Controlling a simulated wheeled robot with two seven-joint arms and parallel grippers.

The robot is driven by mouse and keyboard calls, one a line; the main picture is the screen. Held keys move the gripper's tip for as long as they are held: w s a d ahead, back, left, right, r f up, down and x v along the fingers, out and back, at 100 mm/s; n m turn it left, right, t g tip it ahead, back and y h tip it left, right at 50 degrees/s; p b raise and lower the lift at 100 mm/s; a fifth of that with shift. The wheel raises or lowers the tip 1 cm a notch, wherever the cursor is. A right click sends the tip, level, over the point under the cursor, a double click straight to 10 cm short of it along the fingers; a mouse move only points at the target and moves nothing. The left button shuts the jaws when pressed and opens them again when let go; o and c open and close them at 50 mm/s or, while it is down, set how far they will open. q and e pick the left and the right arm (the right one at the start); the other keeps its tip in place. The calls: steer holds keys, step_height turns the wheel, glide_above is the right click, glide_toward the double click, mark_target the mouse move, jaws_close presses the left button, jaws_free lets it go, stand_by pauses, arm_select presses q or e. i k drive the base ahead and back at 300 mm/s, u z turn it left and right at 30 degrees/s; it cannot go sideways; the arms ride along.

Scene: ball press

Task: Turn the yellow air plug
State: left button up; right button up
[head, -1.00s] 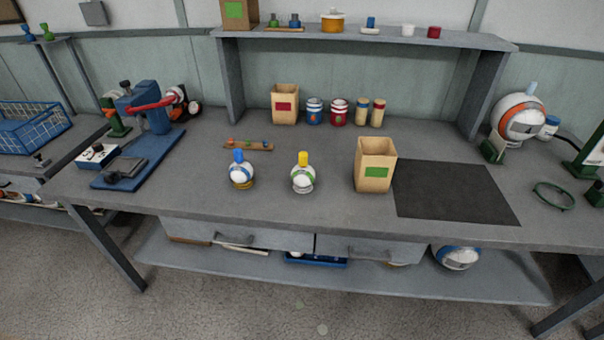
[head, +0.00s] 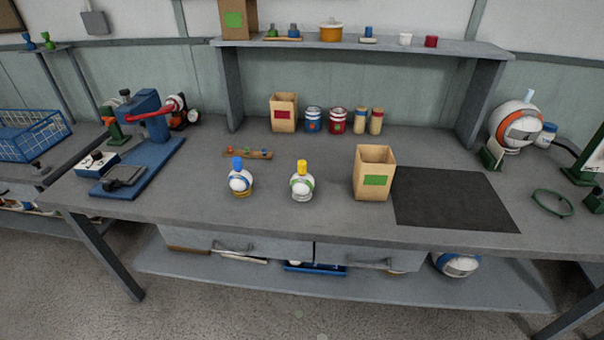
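The yellow air plug (head: 302,166) stands upright on top of a small white ball with green markings (head: 302,187). This ball sits near the front middle of the grey workbench (head: 330,216). To its left is a similar white and blue ball (head: 240,184) with a blue plug (head: 237,163) on top, resting on a yellowish ring. Neither of my grippers is in view.
An open box with a green label (head: 374,174) stands right of the balls, beside a dark mat (head: 452,199). A blue press with a red lever (head: 148,125) stands at the left. A small wooden rack (head: 248,154), cans and a red-labelled box (head: 284,112) are behind.

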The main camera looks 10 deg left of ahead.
mark_target(301, 164)
steer(key=u, duration=2.1)
steer(key=i, duration=1.1)
steer(key=z, duration=2.7)
steer(key=i, duration=0.3)
steer(key=u, duration=0.05)
